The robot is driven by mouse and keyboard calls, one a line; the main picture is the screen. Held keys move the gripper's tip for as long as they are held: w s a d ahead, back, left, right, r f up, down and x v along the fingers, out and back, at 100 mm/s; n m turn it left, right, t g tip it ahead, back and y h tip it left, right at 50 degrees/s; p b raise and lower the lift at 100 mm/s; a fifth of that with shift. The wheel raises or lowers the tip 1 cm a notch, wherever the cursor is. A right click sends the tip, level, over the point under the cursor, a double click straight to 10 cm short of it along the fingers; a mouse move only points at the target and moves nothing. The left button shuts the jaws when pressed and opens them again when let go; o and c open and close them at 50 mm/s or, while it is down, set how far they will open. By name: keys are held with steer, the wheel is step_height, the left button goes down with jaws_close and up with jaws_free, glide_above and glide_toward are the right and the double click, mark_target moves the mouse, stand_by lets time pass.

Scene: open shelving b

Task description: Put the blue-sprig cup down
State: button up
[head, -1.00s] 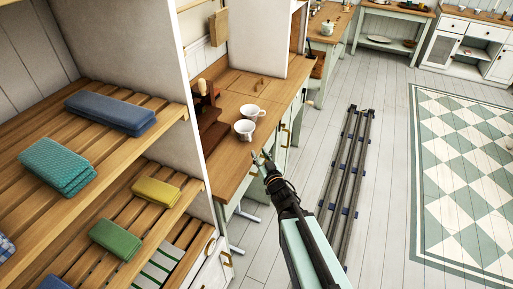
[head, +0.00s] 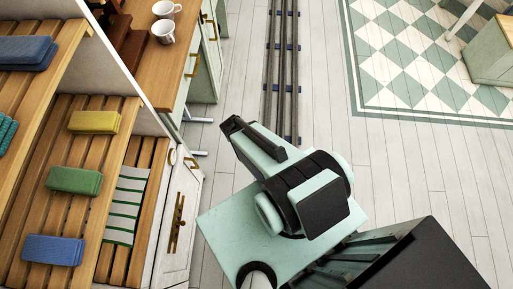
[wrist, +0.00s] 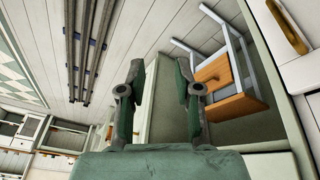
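Two white cups stand on the wooden counter (head: 143,73) at the top left of the head view. The nearer cup (head: 163,32) has a faint pattern on its side. The other cup (head: 166,9) stands just behind it. The pattern's colour is too small to tell, so I cannot say for certain which is the blue-sprig cup. My gripper (wrist: 160,70) is open in the wrist view, with nothing between its two fingers. No cup shows in the wrist view. In the head view my arm fills the lower right, and I cannot make out the fingers there.
Slatted shelves on the left hold a yellow cloth (head: 94,122), a green cloth (head: 75,181) and blue cloths (head: 54,250). Dark floor rails (head: 283,60) run along open floor beside the counter. The wrist view shows a wooden-topped stool (wrist: 238,106) with pale legs.

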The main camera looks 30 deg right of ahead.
steer(key=s+a+f+g, duration=0.1)
steer(key=s+g, duration=0.2)
steer(key=s, duration=0.4)
steer(key=s+a+f+g, duration=0.1)
steer(key=s+g, duration=0.2)
steer(key=s, duration=0.4)
steer(key=s+a+f+g+y, duration=0.1)
steer(key=s+f+g, duration=0.1)
steer(key=s, duration=0.5)
steer(key=shift+s+a+n+g, duration=0.25)
steer(key=shift+n+g, duration=0.05)
steer(key=shift+g, duration=0.2)
steer(key=o, duration=1)
steer(key=s, duration=0.1)
steer(key=s+g, duration=0.1)
steer(key=s, duration=0.1)
steer(key=shift+a+r, duration=0.3)
steer(key=shift+r, duration=0.05)
steer(key=shift+c, duration=0.2)
steer(key=o, duration=0.3)
steer(key=shift+s, duration=0.15)
